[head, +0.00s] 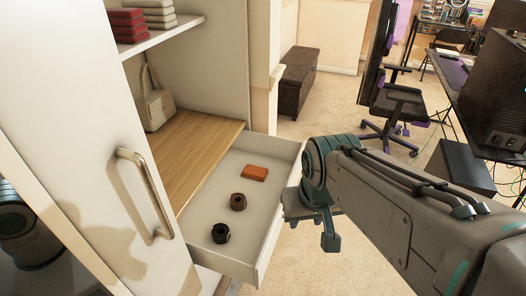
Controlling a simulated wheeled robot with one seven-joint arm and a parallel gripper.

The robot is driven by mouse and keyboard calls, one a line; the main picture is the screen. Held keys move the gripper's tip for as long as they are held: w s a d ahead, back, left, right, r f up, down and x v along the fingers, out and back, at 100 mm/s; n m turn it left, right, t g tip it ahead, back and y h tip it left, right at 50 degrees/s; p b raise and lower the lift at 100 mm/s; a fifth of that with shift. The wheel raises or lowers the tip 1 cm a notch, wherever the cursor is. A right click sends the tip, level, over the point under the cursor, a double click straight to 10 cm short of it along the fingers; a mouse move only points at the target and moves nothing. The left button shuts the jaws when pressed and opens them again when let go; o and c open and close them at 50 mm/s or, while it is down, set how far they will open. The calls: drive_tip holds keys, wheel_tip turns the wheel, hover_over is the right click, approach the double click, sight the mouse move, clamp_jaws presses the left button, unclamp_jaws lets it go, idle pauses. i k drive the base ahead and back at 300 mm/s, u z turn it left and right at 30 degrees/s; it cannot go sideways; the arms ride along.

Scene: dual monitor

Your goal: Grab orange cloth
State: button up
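An orange folded cloth (254,172) lies flat in the far part of an open, pale drawer (255,232). My gripper (312,231) hangs just outside the drawer's right wall, to the right of and lower in the picture than the cloth. Its two fingers point down and stand apart, with nothing seen between them. The gripper is not touching the cloth, which is in full view.
A brown coil (238,201) and a black coil (220,233) lie nearer in the drawer. A white door with a metal handle (146,193) stands open at left. A handbag (156,104) sits on the wooden shelf (190,150). Carpet at right is partly free.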

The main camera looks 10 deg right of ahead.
sight(251, 172)
drive_tip(key=z, duration=1.25)
drive_tip(key=i, duration=3.05)
drive_tip(key=u, duration=4.3)
drive_tip(key=i, duration=0.55)
drive_tip(key=u, duration=0.1)
